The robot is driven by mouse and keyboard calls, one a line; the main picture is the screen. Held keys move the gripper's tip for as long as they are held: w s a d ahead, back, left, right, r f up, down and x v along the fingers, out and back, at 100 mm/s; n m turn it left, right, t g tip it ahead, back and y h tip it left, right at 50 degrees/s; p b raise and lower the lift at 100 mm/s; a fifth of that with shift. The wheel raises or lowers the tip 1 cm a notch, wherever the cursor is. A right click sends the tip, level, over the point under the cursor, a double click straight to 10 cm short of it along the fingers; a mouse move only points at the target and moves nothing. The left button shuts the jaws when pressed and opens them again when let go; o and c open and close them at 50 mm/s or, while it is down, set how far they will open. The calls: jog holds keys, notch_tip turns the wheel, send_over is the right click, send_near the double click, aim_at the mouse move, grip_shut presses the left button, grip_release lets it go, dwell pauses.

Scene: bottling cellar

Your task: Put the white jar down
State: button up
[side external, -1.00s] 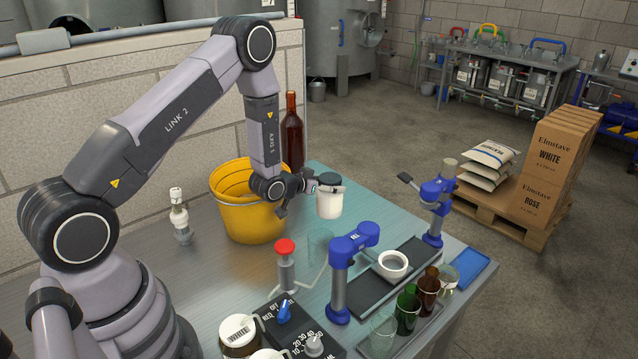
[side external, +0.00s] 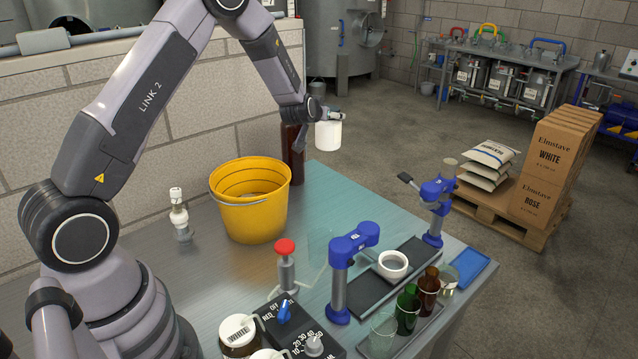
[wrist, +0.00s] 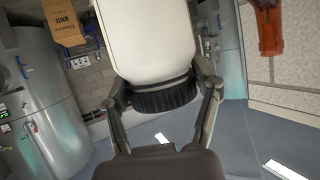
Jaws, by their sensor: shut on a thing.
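The steel bench (side external: 225,275) lies below.
A yellow bucket (side external: 253,215) stands on the bench left of the jar. The brown bottle (side external: 293,160) stands behind it. A red-topped pump (side external: 286,265), blue-headed stands (side external: 355,243) and a white bowl (side external: 393,268) are nearer. Bare bench shows right of the bucket.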

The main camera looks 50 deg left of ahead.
jog(key=w+a+f+n+g+y, duration=0.1)
jog(key=a+f+n+g+y, duration=0.2)
jog(key=a+n+g+y, duration=0.3)
jog(key=shift+s+d+f+n+g+y, duration=0.2)
jog(key=shift+f+n+g, duration=0.6)
jog(key=shift+f, duration=1.85)
jog(key=shift+s+f+n+g+y, duration=0.15)
jog(key=shift+s+f+n+g, duration=0.4)
jog(key=shift+f, duration=2.15)
jog(key=shift+s+d+f+n+g+y, duration=0.15)
jog(key=shift+f+n+g, duration=0.85)
jog(key=shift+f, duration=1.65)
jog(key=shift+w+f, duration=0.1)
jog(key=shift+f, duration=0.05)
jog(key=o, duration=1.2)
jog(key=shift+o, duration=0.2)
